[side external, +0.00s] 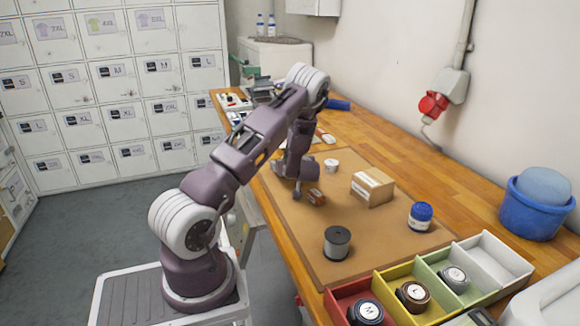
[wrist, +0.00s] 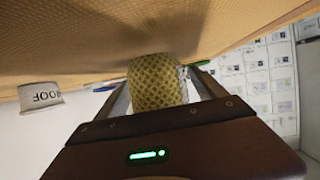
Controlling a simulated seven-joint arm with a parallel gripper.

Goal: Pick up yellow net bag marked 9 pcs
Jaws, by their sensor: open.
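A yellow-olive net bag (wrist: 157,84) with a brown mesh pattern shows in the wrist view, directly ahead of my gripper (wrist: 163,80). It lies between the two open fingers, with one finger at each side. A pale, crumpled edge shows on its right side; no "9 pcs" marking can be read. In the side view my gripper (side external: 297,191) is low over the brown mat, and I cannot make out the yellow bag there. Whether the fingers touch the bag is unclear.
On the mat (side external: 285,220) are a small reddish-brown item (side external: 316,197) close to my gripper, a cardboard box (side external: 372,187), a grey spool (side external: 337,242), a blue-lidded jar (side external: 420,216) and a white roll (side external: 331,166). Coloured bins (side external: 382,270) stand at the front.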

